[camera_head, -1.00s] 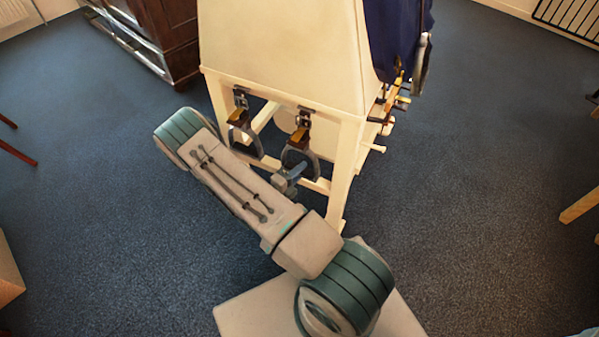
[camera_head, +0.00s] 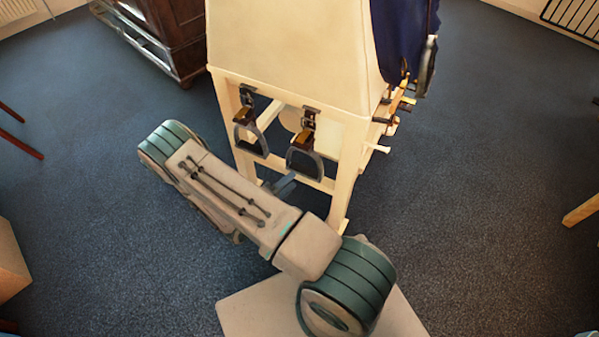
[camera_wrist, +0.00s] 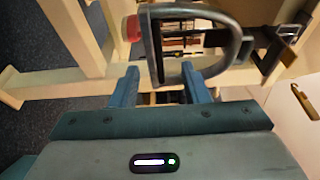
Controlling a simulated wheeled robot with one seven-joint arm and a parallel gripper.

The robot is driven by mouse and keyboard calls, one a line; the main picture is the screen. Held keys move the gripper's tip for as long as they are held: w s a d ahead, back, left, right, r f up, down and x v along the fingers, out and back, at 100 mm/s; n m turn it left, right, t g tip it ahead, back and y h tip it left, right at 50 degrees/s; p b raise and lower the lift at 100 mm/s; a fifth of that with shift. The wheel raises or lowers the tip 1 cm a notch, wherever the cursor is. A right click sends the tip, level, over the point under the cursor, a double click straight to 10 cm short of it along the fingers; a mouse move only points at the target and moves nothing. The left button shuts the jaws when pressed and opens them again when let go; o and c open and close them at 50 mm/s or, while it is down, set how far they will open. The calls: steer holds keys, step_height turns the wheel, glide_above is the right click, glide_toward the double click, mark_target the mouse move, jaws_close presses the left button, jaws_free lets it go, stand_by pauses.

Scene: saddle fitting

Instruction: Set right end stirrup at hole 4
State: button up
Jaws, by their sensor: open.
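Two dark metal stirrups hang on straps from the near end of the pale wooden stand (camera_head: 343,180). The left one (camera_head: 257,150) and the right one (camera_head: 318,160) each have a brown piece near the top. My gripper (camera_head: 285,184) is low, just below and left of the right stirrup. In the wrist view my gripper (camera_wrist: 158,78) has its two blue fingers spread apart. A stirrup (camera_wrist: 156,50) lies just ahead of the fingertips, its frame across the gap; I cannot tell whether it touches them. Strap holes are too small to read.
Stand legs and a rail (camera_wrist: 60,88) are close to the fingers. Pegs (camera_head: 380,148) stick out from the stand's right side. A dark wood cabinet (camera_head: 165,35) is behind left.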

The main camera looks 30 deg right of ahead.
steer(key=v, duration=0.6)
steer(key=shift+a+p, duration=0.35)
steer(key=shift+a, duration=0.05)
steer(key=shift+s, duration=0.1)
stand_by(0.3)
steer(key=s+r+n+g+y+p, duration=0.1)
steer(key=s+r+n+y+p, duration=0.3)
steer(key=r, duration=1.6)
steer(key=s+r+n+g+y+p, duration=0.1)
steer(key=s+r+n+y+p, duration=0.3)
steer(key=r+n+y+p, duration=0.3)
steer(key=s+r+n+g+y+p, duration=0.1)
steer(key=s+r+n+y+p, duration=0.4)
steer(key=r+n+p, duration=0.7)
step_height(320, 180, up, 21)
steer(key=n+y, duration=0.1)
steer(key=n, duration=0.7)
steer(key=shift+a+n+p, duration=0.25)
steer(key=shift+n+p, duration=0.15)
steer(key=shift+f, duration=0.15)
